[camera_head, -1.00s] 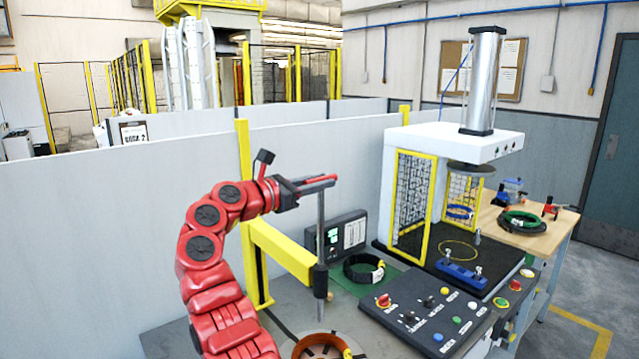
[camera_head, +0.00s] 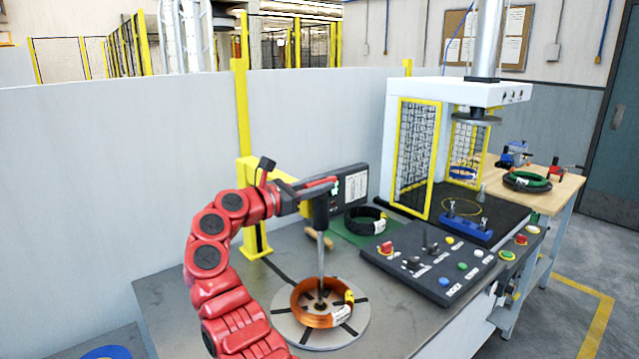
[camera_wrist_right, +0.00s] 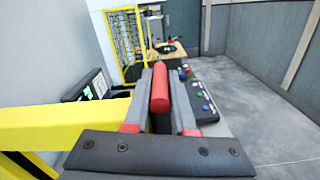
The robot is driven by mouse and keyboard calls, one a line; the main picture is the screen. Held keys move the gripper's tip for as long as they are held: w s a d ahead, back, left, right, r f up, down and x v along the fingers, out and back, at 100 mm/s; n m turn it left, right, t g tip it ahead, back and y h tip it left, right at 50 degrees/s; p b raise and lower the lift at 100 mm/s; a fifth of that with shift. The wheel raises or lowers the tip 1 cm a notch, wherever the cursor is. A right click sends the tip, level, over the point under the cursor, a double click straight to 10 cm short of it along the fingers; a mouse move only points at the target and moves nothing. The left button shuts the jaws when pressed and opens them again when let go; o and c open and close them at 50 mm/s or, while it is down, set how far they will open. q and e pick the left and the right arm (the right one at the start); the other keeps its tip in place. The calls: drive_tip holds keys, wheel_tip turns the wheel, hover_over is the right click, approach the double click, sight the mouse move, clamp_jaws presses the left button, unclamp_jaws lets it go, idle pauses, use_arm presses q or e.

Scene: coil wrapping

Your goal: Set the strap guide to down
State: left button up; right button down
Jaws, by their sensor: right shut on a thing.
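The strap guide (camera_head: 320,252) is an upright metal rod in a dark sleeve (camera_head: 319,211), carried by a yellow post (camera_head: 249,200). Its rod reaches down and its dark tip shows within the ring of the copper coil (camera_head: 312,317). The red handle (camera_wrist_right: 160,88) is at the top of the guide, close above the sleeve. My right gripper (camera_head: 318,188) is shut on this handle; the wrist view shows a finger on either side. The yellow arm (camera_wrist_right: 65,124) shows beside it there. My left gripper is not in view.
The copper coil lies on a round slotted turntable (camera_head: 355,318). A control panel (camera_head: 430,268) stands to its right, and a black coil (camera_head: 364,220) lies on a green mat behind. The caged press (camera_head: 455,92) stands further right. A grey wall (camera_head: 180,170) is behind my arm.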

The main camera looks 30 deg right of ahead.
drive_tip(key=shift+f, duration=0.25)
drive_tip(key=c, duration=0.8)
unclamp_jaws()
drive_tip(key=shift+o, duration=0.2)
drive_tip(key=s+a+b, duration=0.1)
drive_tip(key=a+b, duration=0.2)
drive_tip(key=a, duration=1.4)
drive_tip(key=shift+s+a, duration=0.15)
drive_tip(key=shift+a, duration=0.05)
